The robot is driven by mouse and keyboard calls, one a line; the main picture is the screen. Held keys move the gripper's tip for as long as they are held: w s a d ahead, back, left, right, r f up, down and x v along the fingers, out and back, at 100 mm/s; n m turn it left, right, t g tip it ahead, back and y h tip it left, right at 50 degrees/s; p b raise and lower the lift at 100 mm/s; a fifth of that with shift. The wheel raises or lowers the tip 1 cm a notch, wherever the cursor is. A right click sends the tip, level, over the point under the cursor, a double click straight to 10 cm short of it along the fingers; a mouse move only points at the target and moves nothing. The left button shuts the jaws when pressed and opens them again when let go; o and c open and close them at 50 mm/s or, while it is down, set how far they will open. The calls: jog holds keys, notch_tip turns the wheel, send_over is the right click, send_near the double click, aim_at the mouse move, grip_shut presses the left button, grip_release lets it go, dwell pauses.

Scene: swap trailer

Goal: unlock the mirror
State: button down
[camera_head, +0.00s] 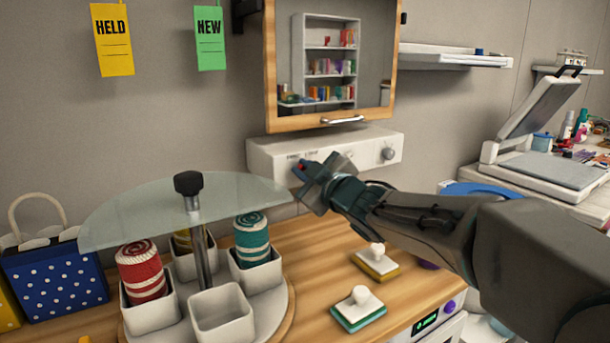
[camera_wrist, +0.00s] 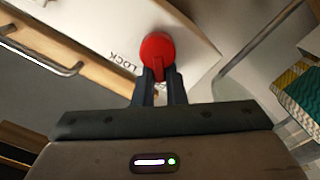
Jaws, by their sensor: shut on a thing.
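The mirror (camera_head: 375,60) hangs on the wall in a wooden frame, with a metal handle (camera_head: 343,120) at its lower edge. Below it is a white panel box (camera_head: 262,155) with small dark lettering and a round knob at its right. In the wrist view the box's white face (camera_wrist: 190,25) carries the word LOCK beside a red knob (camera_wrist: 157,50). My gripper (camera_wrist: 160,82) is shut on the red knob's grip. In the head view my gripper (camera_head: 310,180) is at the left part of the box and covers most of the red knob.
A round stand with a half-disc glass top (camera_head: 150,215) and cups holding yarn-like rolls stands left of my gripper. Two stamp-like blocks (camera_head: 376,262) (camera_head: 358,310) lie on the wooden counter below my arm. A scanner-like device (camera_head: 550,165) is at the right.

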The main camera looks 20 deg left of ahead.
jog(key=shift+w+d+f+h, duration=0.2)
jog(key=shift+d+f+h, duration=0.1)
jog(key=shift+f, duration=0.3)
jog(key=c, duration=1.3)
grip_release()
jog(key=shift+w, duration=0.1)
jog(key=shift+c, duration=0.2)
jog(key=shift+o, duration=0.5)
jog(key=shift+w, duration=0.15)
jog(key=p+v, duration=0.1)
jog(key=v, duration=1.3)
jog(key=shift+a+p, duration=0.2)
jog(key=shift+p, duration=0.1)
